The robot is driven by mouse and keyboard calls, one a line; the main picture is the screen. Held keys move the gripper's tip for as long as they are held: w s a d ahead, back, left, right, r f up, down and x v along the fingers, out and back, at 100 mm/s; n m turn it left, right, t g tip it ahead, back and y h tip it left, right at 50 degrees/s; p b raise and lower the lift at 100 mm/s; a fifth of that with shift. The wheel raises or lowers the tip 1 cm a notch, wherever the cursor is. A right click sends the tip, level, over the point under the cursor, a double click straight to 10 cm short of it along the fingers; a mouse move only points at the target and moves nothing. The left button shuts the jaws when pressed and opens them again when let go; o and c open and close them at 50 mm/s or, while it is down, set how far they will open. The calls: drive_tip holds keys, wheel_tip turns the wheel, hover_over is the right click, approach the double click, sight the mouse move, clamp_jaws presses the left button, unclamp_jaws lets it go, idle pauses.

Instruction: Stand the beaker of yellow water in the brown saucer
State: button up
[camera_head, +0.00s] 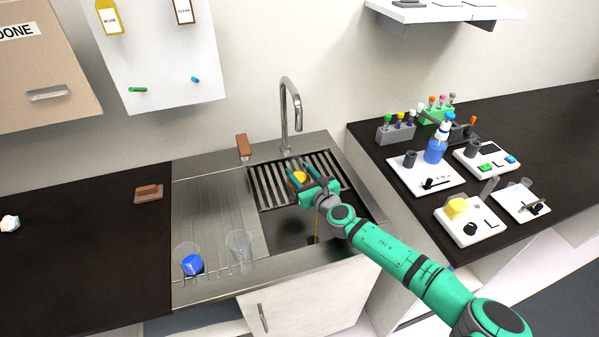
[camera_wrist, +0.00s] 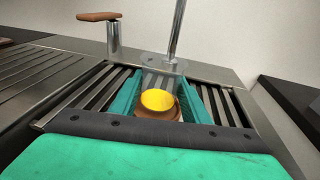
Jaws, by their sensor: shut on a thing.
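The beaker of yellow water (camera_head: 299,178) is over the slatted rack at the back of the sink. In the wrist view its yellow water (camera_wrist: 157,99) shows as a disc between my two teal fingers. My gripper (camera_head: 304,178) is shut on the beaker. A brown round thing, apparently the saucer (camera_wrist: 150,113), shows below and around the yellow in the wrist view. I cannot tell whether the beaker touches it. In the head view my gripper mostly hides this spot.
The tap (camera_head: 291,100) rises close behind the rack. A brown-topped post (camera_head: 242,146) stands to its left. A beaker with blue contents (camera_head: 191,262) and an empty glass (camera_head: 239,246) stand on the drainboard (camera_head: 215,205). Lab devices and tube racks crowd the right counter.

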drive_tip(key=shift+f, duration=0.6)
drive_tip(key=o, duration=1.6)
drive_tip(key=v, duration=1.1)
drive_tip(key=shift+w, duration=0.1)
